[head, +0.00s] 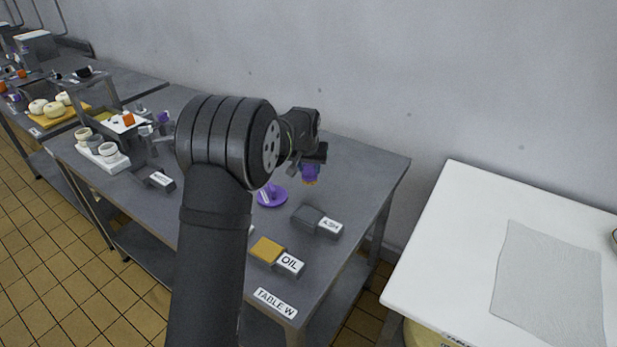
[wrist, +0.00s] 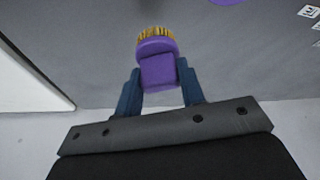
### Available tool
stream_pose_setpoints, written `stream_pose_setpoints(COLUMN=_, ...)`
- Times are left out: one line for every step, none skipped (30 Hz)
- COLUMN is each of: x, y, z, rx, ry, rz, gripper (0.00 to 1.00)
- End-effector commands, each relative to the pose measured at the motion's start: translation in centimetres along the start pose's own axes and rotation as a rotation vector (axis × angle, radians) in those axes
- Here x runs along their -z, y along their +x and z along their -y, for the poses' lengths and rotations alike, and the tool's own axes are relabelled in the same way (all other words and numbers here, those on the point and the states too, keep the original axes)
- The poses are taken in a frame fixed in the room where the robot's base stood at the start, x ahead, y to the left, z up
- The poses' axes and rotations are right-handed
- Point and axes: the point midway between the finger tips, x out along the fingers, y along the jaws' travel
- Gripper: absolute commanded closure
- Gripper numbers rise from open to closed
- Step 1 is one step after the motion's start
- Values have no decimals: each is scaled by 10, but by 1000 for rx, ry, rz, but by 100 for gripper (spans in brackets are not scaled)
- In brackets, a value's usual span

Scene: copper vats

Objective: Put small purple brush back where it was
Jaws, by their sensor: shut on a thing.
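The small purple brush (wrist: 158,68) has a purple block handle and yellowish bristles. My gripper (wrist: 160,85) is shut on its handle in the wrist view, with the bristles pointing away from the jaws. In the head view the purple brush (head: 310,173) hangs below my gripper (head: 312,160), above the right part of the grey table (head: 360,165) marked TABLE W. A round purple dish (head: 272,196) with a pale mark or item on it lies on the table, left of and nearer than the brush. My arm hides part of the table.
A grey block with a label (head: 317,221) and a yellow-topped block labelled OIL (head: 275,255) lie near the table's front right. A white tray with cups (head: 103,153) stands at left. A white table (head: 460,240) with a grey cloth (head: 548,285) is at right, across a gap.

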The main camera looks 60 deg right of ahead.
Motion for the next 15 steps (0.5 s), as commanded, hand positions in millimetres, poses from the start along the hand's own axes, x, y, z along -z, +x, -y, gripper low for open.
stream_pose_setpoints(x=1, y=2, z=2, rx=0, ry=0, rz=-1, gripper=85)
stream_pose_setpoints(x=1, y=3, z=3, rx=0, ry=0, rz=-1, gripper=85)
stream_pose_setpoints(x=0, y=5, z=3, rx=0, ry=1, rz=0, gripper=85)
stream_pose_setpoints(x=-1, y=7, z=3, rx=0, ry=1, rz=1, gripper=85)
stream_pose_setpoints(x=-2, y=10, z=3, rx=0, ry=1, rz=2, gripper=85)
stream_pose_setpoints(x=-5, y=16, z=3, rx=0, ry=1, rz=3, gripper=85)
stream_pose_setpoints(x=-7, y=20, z=3, rx=0, ry=1, rz=3, gripper=85)
stream_pose_setpoints(x=-9, y=24, z=3, rx=0, ry=1, rz=3, gripper=85)
stream_pose_setpoints(x=-11, y=30, z=3, rx=0, ry=1, rz=3, gripper=85)
stream_pose_setpoints(x=-12, y=34, z=3, rx=0, ry=1, rz=2, gripper=85)
stream_pose_setpoints(x=-14, y=37, z=3, rx=0, ry=1, rz=2, gripper=85)
stream_pose_setpoints(x=-15, y=39, z=3, rx=0, ry=1, rz=1, gripper=85)
stream_pose_setpoints(x=-15, y=40, z=3, rx=0, ry=1, rz=0, gripper=85)
stream_pose_setpoints(x=-15, y=40, z=3, rx=0, ry=1, rz=0, gripper=85)
stream_pose_setpoints(x=-14, y=39, z=3, rx=0, ry=1, rz=-1, gripper=85)
